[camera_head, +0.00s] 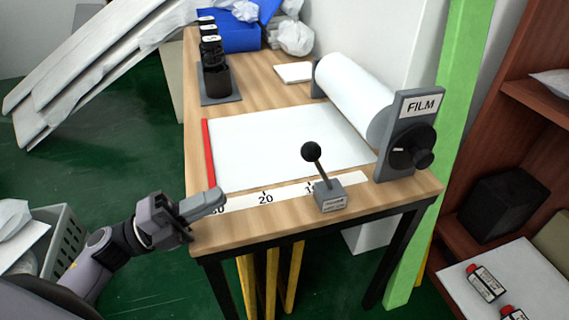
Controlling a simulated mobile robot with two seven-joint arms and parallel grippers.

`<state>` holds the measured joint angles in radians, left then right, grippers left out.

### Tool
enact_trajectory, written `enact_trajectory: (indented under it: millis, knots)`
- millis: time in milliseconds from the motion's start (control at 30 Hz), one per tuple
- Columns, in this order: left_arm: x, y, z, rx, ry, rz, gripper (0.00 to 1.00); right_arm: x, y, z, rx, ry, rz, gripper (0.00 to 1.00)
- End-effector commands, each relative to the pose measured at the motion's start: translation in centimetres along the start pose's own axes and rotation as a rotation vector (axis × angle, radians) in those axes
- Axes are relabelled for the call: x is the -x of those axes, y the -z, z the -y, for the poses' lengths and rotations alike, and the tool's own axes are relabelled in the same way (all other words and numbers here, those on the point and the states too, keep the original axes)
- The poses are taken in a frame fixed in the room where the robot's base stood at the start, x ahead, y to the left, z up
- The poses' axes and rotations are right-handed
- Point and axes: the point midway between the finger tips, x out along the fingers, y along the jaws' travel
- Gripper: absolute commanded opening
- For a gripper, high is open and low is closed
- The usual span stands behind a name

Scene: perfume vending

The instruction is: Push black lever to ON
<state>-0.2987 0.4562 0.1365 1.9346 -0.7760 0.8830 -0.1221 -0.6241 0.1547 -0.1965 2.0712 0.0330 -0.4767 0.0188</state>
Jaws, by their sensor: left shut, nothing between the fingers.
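The black lever (318,165) has a round black knob and a thin stem. It rises from a small grey base (331,196) near the table's front edge, its knob tilted up and to the left. A small label on the base is too small to read. My left gripper (216,197) is shut and empty. It is over the table's front left corner, left of the lever and apart from it. My right gripper does not show.
A white film roll (355,97) with its sheet (285,143) lies on the wooden table (265,80). The FILM stand (408,135) with a black knob is right of the lever. A number strip (265,193) runs between gripper and lever. Black bottles (215,75) stand back left.

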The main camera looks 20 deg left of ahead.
Motion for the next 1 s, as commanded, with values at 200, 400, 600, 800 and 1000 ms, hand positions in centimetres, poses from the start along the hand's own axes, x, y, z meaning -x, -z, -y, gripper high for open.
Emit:
enact_trajectory:
  millis: [200,400,600,800,1000]
  knots:
    - [-2.0,0.0,0.1,-0.001,0.003,-0.001,0.00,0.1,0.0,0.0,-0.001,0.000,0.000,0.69]
    - [-6.0,0.0,0.2,0.000,0.006,-0.002,0.00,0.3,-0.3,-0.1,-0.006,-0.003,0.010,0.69]
    - [-9.9,0.0,0.2,0.001,0.005,-0.001,0.00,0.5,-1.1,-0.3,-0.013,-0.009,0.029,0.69]
    - [-12.8,0.0,0.1,0.001,0.004,0.001,0.00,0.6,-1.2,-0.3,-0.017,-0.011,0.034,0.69]
    - [-13.9,0.0,0.0,0.002,0.001,0.001,0.00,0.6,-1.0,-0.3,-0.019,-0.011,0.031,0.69]
